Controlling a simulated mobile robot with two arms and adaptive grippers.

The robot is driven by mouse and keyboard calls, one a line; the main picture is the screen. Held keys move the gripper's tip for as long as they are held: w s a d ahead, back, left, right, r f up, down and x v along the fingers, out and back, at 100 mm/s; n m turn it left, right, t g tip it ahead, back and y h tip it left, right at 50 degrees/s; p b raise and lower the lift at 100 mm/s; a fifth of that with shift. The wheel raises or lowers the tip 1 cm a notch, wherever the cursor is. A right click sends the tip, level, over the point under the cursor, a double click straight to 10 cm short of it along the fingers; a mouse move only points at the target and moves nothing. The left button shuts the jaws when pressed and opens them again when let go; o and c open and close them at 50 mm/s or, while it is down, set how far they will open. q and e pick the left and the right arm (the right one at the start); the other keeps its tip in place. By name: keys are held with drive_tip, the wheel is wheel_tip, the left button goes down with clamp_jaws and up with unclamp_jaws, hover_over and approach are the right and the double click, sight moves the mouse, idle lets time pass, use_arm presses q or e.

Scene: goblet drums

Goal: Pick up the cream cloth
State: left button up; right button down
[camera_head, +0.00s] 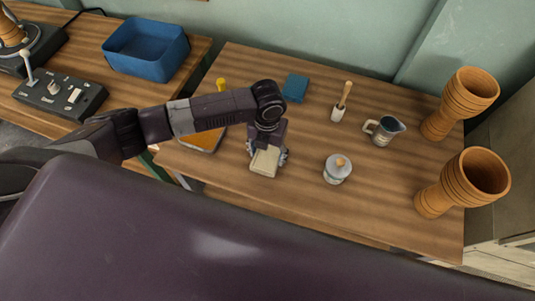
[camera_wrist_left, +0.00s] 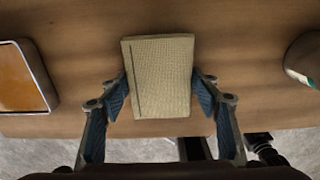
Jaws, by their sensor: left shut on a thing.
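The cream cloth (camera_head: 265,161) is a folded, woven rectangle near the front edge of the wooden table, under my left gripper (camera_head: 267,155). In the left wrist view the cloth (camera_wrist_left: 158,76) lies between the two blue-padded fingers of my left gripper (camera_wrist_left: 161,95). The fingers are shut on its two sides. Whether the cloth touches the table or hangs just above it, I cannot tell. My right gripper is not in view.
On the table (camera_head: 300,205) stand a lidded grey pot (camera_head: 337,170), a jug (camera_head: 383,130), a white cup with a wooden-handled tool (camera_head: 340,108) and two wooden goblet drums (camera_head: 465,100) (camera_head: 465,182). A blue cloth (camera_head: 295,87) lies behind my arm. An orange tray (camera_head: 203,140) is left.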

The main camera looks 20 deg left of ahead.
sight(267, 155)
use_arm(q)
wheel_tip(267, 155, up, 20)
idle(0.3)
drive_tip(key=shift+f, duration=0.1)
drive_tip(key=o, duration=0.4)
drive_tip(key=shift+c, duration=1.4)
